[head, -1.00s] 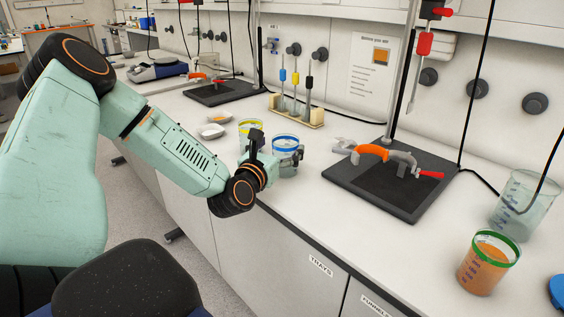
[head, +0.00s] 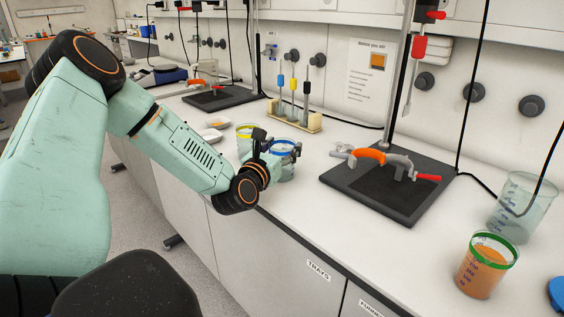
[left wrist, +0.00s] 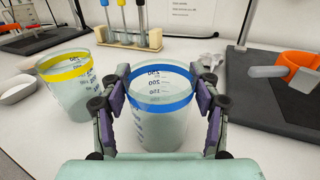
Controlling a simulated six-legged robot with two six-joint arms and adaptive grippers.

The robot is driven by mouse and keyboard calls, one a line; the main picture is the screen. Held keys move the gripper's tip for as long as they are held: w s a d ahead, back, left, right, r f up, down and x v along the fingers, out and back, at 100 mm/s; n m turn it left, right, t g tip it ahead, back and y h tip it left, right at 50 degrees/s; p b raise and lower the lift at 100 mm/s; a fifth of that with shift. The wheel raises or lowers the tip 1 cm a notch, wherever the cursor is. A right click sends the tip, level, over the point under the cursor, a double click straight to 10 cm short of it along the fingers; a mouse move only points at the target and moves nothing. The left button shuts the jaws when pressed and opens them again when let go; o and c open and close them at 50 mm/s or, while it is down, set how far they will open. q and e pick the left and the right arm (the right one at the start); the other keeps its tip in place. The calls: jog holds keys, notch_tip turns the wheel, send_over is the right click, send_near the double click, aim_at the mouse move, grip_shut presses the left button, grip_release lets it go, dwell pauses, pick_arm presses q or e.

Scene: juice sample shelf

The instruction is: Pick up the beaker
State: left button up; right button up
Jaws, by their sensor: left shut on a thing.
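A clear beaker with a blue band (head: 286,171) stands upright on the bench near its front edge. It also shows in the left wrist view (left wrist: 162,118), with volume marks and pale contents. My left gripper (head: 279,147) is shut on it. In the left wrist view, the purple-padded fingers (left wrist: 160,96) press on its opposite sides, just below the band. No gap under the beaker can be made out. A similar beaker with a yellow band (head: 244,147) stands close by on the left, apart from it. My right gripper is not in view.
A black stand base with an orange-handled clamp (head: 370,154) lies to the right. A green-banded beaker of orange liquid (head: 480,275) and a large clear beaker (head: 515,222) stand far right.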

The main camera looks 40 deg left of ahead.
pick_arm(q)
jog(key=shift+f, duration=0.1)
jog(key=shift+c, duration=0.6)
jog(key=shift+w+d, duration=0.1)
jog(key=shift+d, duration=0.05)
jog(key=c, duration=0.5)
jog(key=shift+c, duration=0.7)
jog(key=shift+r+p, duration=0.35)
jog(key=shift+r, duration=0.5)
notch_tip(320, 180, up, 8)
jog(key=p, duration=0.3)
jog(key=shift+r, duration=0.15)
jog(key=shift+p, duration=0.3)
jog(key=shift+r, duration=0.2)
